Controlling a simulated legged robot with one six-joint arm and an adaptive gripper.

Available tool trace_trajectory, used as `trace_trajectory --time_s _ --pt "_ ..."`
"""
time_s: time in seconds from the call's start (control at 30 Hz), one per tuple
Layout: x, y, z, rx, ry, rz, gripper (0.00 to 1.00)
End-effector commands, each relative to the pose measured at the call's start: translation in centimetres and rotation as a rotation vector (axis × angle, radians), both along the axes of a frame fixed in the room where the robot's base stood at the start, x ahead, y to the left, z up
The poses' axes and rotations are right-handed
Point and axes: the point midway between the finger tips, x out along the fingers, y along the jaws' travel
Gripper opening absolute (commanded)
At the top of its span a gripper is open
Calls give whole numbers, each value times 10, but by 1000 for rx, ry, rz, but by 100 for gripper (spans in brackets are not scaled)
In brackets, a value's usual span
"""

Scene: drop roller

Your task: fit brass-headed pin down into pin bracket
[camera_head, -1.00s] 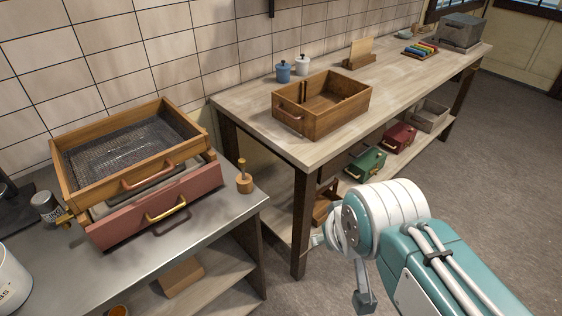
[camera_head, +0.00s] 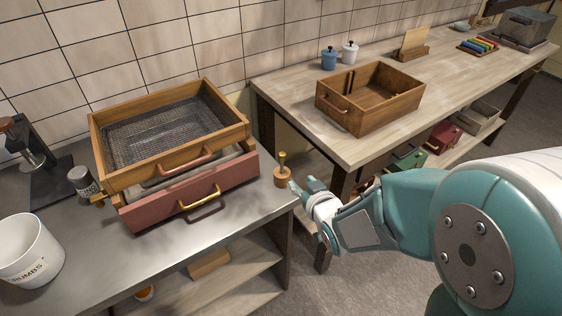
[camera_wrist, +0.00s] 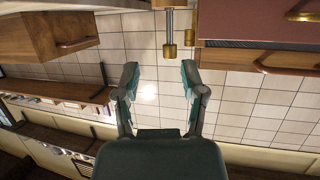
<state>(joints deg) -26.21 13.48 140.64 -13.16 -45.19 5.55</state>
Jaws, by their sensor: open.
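The brass-headed pin (camera_head: 282,160) stands upright in a round wooden holder (camera_head: 284,178) near the right edge of the grey bench. My gripper (camera_head: 302,190) is just right of it in the head view, apart from it. In the inverted wrist view, my gripper (camera_wrist: 160,76) is open with nothing between its fingers. The pin's brass head (camera_wrist: 169,51) shows just beyond the fingertips, slightly right of centre. A brass fitting (camera_head: 98,199), perhaps the pin bracket, sits at the drawer unit's left front corner; I cannot make out its opening.
A wooden mesh tray (camera_head: 100,150) rests on the red-fronted drawer unit (camera_head: 160,205), left of the pin. A wooden bench (camera_head: 365,145) with an open crate stands right.

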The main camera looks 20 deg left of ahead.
Motion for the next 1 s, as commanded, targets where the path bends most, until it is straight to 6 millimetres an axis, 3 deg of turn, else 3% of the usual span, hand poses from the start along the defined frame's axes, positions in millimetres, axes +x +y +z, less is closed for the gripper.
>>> trace_trajectory --time_s 0.17,0.4,1.0 --pt "-1 16 -9 31 -24 38 54" --pt "28 40 -20 30 -26 38 54" --pt "79 77 -35 31 -26 36 54"
